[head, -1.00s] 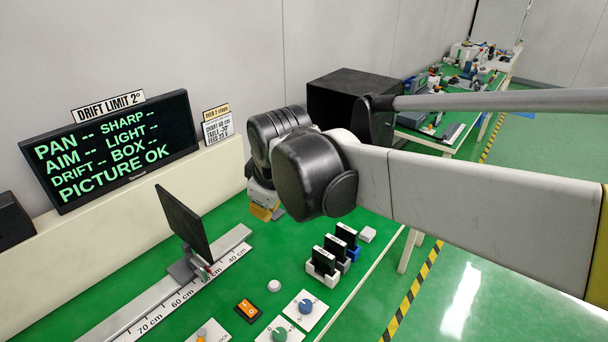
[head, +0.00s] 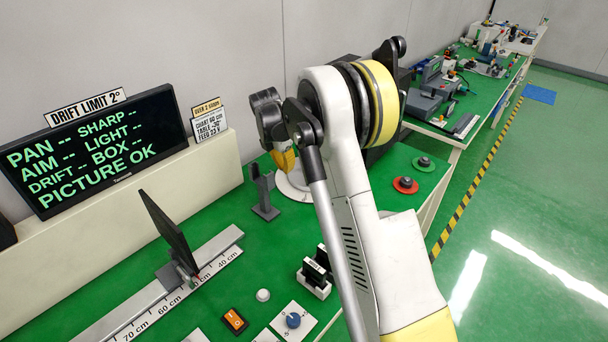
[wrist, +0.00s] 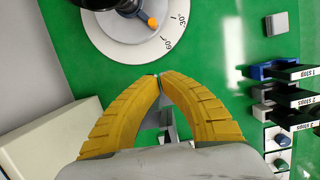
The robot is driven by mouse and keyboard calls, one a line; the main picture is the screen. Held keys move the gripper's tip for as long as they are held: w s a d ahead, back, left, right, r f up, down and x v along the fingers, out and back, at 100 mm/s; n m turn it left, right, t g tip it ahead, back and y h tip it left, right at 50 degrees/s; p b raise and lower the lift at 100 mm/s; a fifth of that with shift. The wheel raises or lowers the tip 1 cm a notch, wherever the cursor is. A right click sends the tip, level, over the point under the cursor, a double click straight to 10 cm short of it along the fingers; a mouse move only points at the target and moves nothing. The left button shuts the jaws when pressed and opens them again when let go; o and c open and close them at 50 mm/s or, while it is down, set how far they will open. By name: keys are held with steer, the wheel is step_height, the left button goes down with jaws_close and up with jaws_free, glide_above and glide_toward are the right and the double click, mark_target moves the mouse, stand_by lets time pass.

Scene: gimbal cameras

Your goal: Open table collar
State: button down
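A white round table (wrist: 120,45) with degree marks shows at the top of the wrist view, and its edge (head: 297,192) shows behind my arm in the head view. A black round body (wrist: 112,5) stands on it, cut off by the frame. A short lever with an orange tip (wrist: 150,20) sticks out from this body over the marks; I cannot tell whether it belongs to the collar. My gripper (wrist: 160,76) has yellow fingers whose tips meet, with nothing visible between them. In the picture the tips are just below the disc's rim. In the head view my gripper (head: 285,160) is partly hidden.
A grey upright stand (head: 264,195) is close to my gripper. Black cards in holders (wrist: 285,90) stand to the right in the wrist view. A dark panel on a rail (head: 168,228), a screen (head: 90,150), and red (head: 405,184) and green (head: 423,163) knobs are around.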

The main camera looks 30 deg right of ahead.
mark_target(309, 177)
steer(key=shift+w+d+f+n, duration=0.4)
steer(key=shift+d+f, duration=0.15)
steer(key=shift+f, duration=0.25)
steer(key=b+x, duration=0.3)
steer(key=x, duration=0.6)
steer(key=shift+f, duration=0.3)
steer(key=d, duration=0.1)
steer(key=d+b, duration=0.1)
steer(key=w+d, duration=0.1)
steer(key=shift+f, duration=0.3)
steer(key=shift+w+d+r+b, duration=0.1)
steer(key=shift+d+b, duration=0.2)
steer(key=shift+d, duration=0.2)
steer(key=shift+s+d+n, duration=0.25)
steer(key=shift+n, duration=0.15)
steer(key=shift+s+d+n, duration=0.3)
steer(key=shift+n, duration=0.1)
